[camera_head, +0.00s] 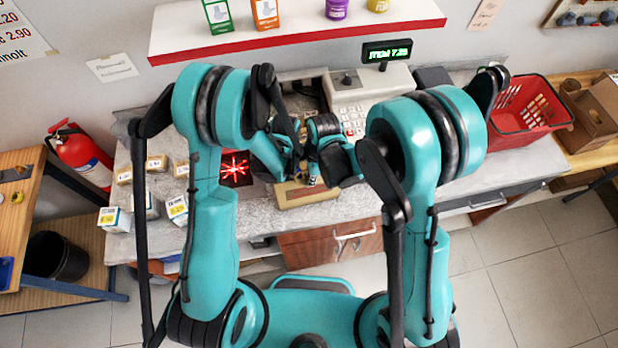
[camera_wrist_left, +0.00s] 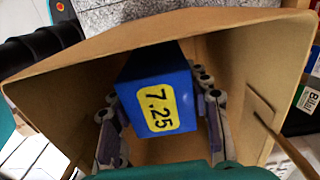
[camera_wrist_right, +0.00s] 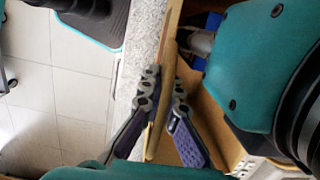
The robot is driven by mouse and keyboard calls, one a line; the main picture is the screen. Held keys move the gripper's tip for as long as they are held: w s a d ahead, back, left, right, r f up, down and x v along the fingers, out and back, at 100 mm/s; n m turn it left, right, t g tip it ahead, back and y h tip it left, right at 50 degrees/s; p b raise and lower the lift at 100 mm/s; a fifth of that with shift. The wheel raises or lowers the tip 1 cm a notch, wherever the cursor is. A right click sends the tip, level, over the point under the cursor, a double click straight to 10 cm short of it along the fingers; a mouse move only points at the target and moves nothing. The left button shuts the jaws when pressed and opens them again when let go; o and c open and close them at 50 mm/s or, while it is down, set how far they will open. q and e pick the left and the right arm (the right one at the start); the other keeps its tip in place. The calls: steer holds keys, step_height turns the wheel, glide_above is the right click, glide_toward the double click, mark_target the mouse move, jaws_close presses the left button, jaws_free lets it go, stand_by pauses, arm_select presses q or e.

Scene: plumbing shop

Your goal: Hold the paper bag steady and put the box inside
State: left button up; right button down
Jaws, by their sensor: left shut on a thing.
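The paper bag (camera_head: 310,196), brown and open-mouthed, sits at the counter's front edge below my grippers in the head view. In the left wrist view I look into the bag (camera_wrist_left: 240,65). My left gripper (camera_wrist_left: 157,92) is shut on a blue box (camera_wrist_left: 158,85) with a yellow "7.25" label, held within the bag's walls. Whether the box touches the bottom cannot be seen. In the right wrist view my right gripper (camera_wrist_right: 164,84) has one finger on each side of the bag's wall (camera_wrist_right: 159,125) and pinches it. My arms hide much of this in the head view.
A till (camera_head: 350,110) stands behind the grippers, with a red-lit scanner (camera_head: 235,168) to the left. Several small boxes (camera_head: 177,208) stand on the left of the counter. A red basket (camera_head: 515,112) is at the right. A shelf (camera_head: 290,38) runs above.

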arm_select(q)
steer(key=shift+w+f, duration=0.15)
steer(key=shift+f, duration=0.95)
arm_select(e)
steer(key=shift+s+a+r, duration=0.15)
steer(key=shift+s+r, duration=0.05)
steer(key=shift+r, duration=0.15)
arm_select(q)
steer(key=o, duration=1.4)
steer(key=shift+r, duration=4.45)
arm_select(e)
steer(key=shift+w+f, duration=0.1)
steer(key=shift+w, duration=0.05)
steer(key=c, duration=1.6)
jaws_free()
steer(key=shift+c, duration=0.2)
